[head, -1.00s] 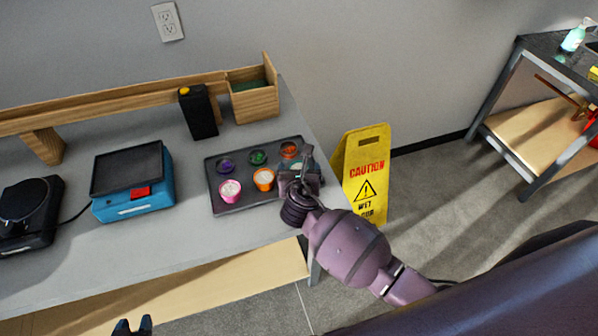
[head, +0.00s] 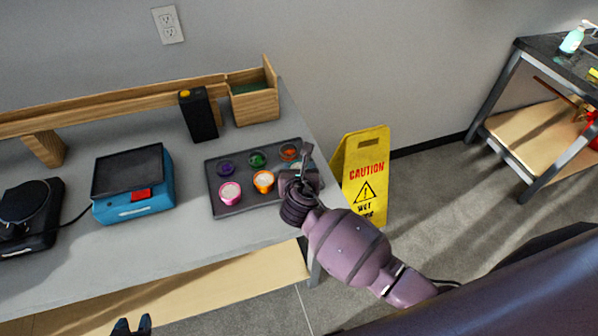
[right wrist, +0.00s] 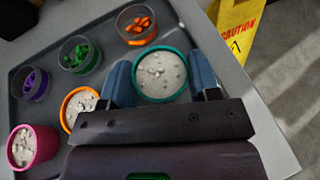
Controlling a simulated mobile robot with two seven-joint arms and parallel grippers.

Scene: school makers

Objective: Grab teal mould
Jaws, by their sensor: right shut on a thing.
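The teal mould (right wrist: 160,73), a round cup with a teal rim and pale lumpy filling, is between the two blue fingers of my right gripper (right wrist: 158,80) in the right wrist view. The fingers are shut on its sides. In the head view my right gripper (head: 304,172) is at the right end of the dark tray (head: 240,205) and mostly hides the mould. I cannot tell whether the mould is clear of the tray. My left gripper (head: 132,327) shows only its fingertips at the bottom edge, apart and empty.
An orange mould (head: 264,181) and a pink mould (head: 230,192) stand left of my right gripper. Cups of purple (head: 226,169), green (head: 258,159) and orange pieces (head: 289,152) stand behind. A blue machine (head: 134,185) is further left. A yellow caution sign (head: 366,175) stands beyond the table's right edge.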

